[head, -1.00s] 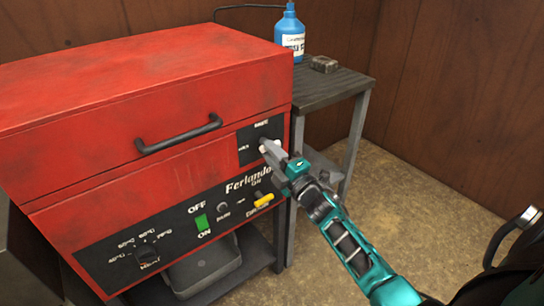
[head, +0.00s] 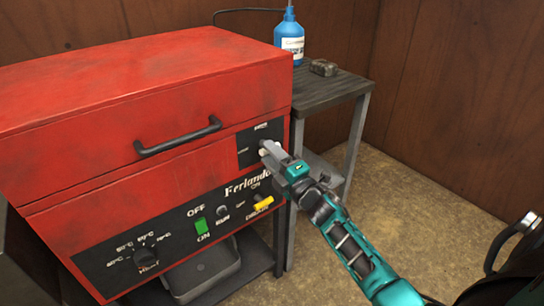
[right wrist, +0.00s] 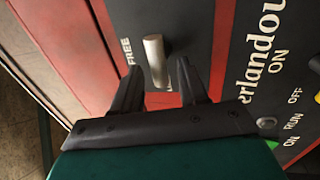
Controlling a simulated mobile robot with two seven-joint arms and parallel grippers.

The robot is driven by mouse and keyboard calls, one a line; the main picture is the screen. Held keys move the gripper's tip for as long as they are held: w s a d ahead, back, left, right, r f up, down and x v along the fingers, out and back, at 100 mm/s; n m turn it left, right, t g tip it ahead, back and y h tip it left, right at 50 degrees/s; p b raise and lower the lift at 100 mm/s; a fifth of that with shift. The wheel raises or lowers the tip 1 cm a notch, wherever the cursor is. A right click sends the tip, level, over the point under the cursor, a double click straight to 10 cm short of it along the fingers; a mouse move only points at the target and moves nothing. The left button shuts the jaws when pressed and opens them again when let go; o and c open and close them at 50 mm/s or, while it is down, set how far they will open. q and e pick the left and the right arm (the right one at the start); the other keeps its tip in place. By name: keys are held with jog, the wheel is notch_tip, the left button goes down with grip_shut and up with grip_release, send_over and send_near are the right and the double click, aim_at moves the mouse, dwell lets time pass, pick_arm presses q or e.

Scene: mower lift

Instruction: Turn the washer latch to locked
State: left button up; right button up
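The red washer (head: 150,90) has a dark latch plate (head: 246,152) at the right end of its front, below the lid line. The latch's silver handle (right wrist: 155,58) sticks out from this plate in the right wrist view, beside the word FREE. My right gripper (head: 267,151) is at the latch and hides much of it in the head view. In the right wrist view its two fingers (right wrist: 158,72) are apart, one on each side of the handle, with visible gaps. My left gripper is not in view.
The black control panel (head: 180,238) with a green switch (head: 201,225), a yellow knob (head: 264,203) and a heat dial (head: 146,253) lies below the latch. A dark side table (head: 325,92) holds a blue bottle (head: 289,38) and a small block (head: 323,67).

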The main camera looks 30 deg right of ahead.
jog(key=p+v, duration=0.1)
jog(key=v, duration=1.2)
dwell(0.4)
jog(key=shift+a, duration=0.1)
